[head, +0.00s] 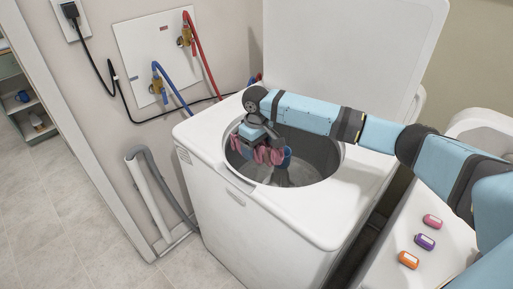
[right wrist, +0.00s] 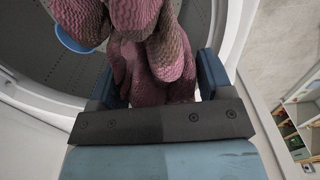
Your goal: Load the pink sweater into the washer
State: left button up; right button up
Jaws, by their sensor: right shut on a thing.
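The white top-load washer (head: 330,215) stands in the middle of the head view with its lid (head: 350,50) raised. Its round drum opening (head: 315,165) shows a grey metal inside. My right gripper (head: 268,152) is over the left part of the opening, shut on the bunched pink sweater (head: 262,155). In the right wrist view the knitted sweater (right wrist: 150,45) hangs in folds between the two dark blue fingers (right wrist: 155,85), with the perforated drum wall (right wrist: 30,30) behind it. Part of the sweater is hidden by the gripper. My left gripper is not in view.
A blue item (head: 286,158) shows inside the opening beside the sweater. Pink, purple and orange small items (head: 425,241) lie on the white surface at right. Red and blue hoses (head: 200,55) and a grey drain hose (head: 170,190) run along the left wall.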

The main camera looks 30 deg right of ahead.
notch_tip(320, 180, down, 3)
jog(key=shift+r+b, duration=0.1)
jog(key=shift+b, duration=0.7)
jog(key=shift+f+p, duration=0.25)
jog(key=shift+p, duration=0.2)
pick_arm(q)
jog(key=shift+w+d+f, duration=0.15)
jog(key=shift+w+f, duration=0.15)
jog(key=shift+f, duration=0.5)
pick_arm(e)
notch_tip(320, 180, down, 7)
jog(key=shift+r, duration=0.2)
jog(key=o, duration=1.2)
jog(key=shift+c, duration=0.2)
